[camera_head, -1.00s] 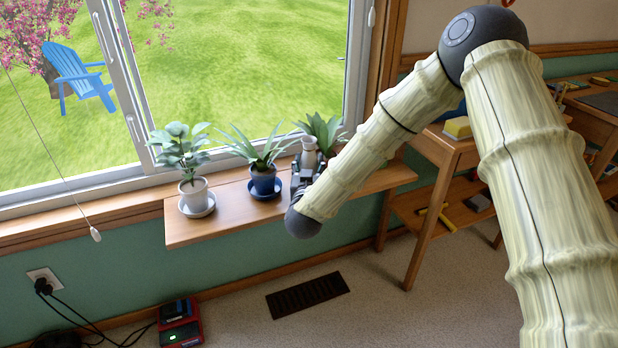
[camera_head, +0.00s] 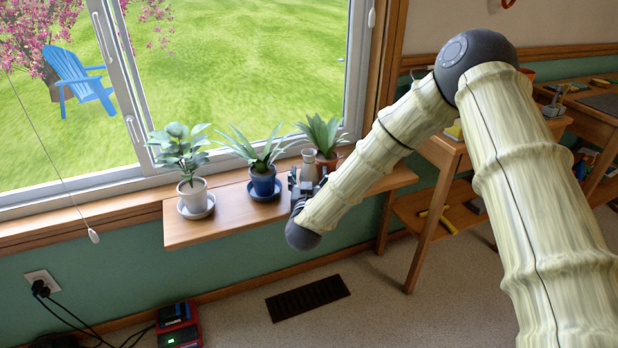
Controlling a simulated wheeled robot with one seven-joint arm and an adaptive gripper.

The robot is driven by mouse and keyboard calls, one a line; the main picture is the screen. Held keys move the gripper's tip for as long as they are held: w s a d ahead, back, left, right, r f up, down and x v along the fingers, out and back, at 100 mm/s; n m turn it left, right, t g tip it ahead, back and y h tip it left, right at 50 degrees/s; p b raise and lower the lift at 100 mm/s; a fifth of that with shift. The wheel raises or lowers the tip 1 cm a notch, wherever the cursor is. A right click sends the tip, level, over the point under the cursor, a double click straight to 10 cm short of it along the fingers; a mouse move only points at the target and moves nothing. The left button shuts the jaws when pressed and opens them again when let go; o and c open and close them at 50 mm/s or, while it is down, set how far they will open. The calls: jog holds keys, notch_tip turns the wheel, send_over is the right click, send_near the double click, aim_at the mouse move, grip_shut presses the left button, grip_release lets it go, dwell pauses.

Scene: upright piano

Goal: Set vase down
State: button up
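A small grey-beige vase (camera_head: 309,166) with a narrow neck is upright at the wooden window shelf (camera_head: 228,222), between the blue pot and the terracotta pot. My gripper (camera_head: 302,184) is at the near side of the vase, low over the shelf. Dark finger parts show to the left of and in front of the vase's lower part. My wrist and arm hide the vase's base and part of the fingers, so I cannot tell whether the fingers touch it or whether the base rests on the shelf.
A plant in a white pot (camera_head: 193,193) stands at the shelf's left. The plant in the blue pot (camera_head: 263,181) is close left of the vase. A plant in a terracotta pot (camera_head: 327,161) is close behind right. The shelf's front left is bare. A wooden table (camera_head: 437,153) stands right.

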jog(key=shift+r, duration=0.1)
jog(key=shift+s, duration=0.15)
jog(key=s+a+p, duration=0.1)
jog(key=s+p, duration=0.1)
jog(key=s, duration=0.9)
jog(key=shift+s+a, duration=0.3)
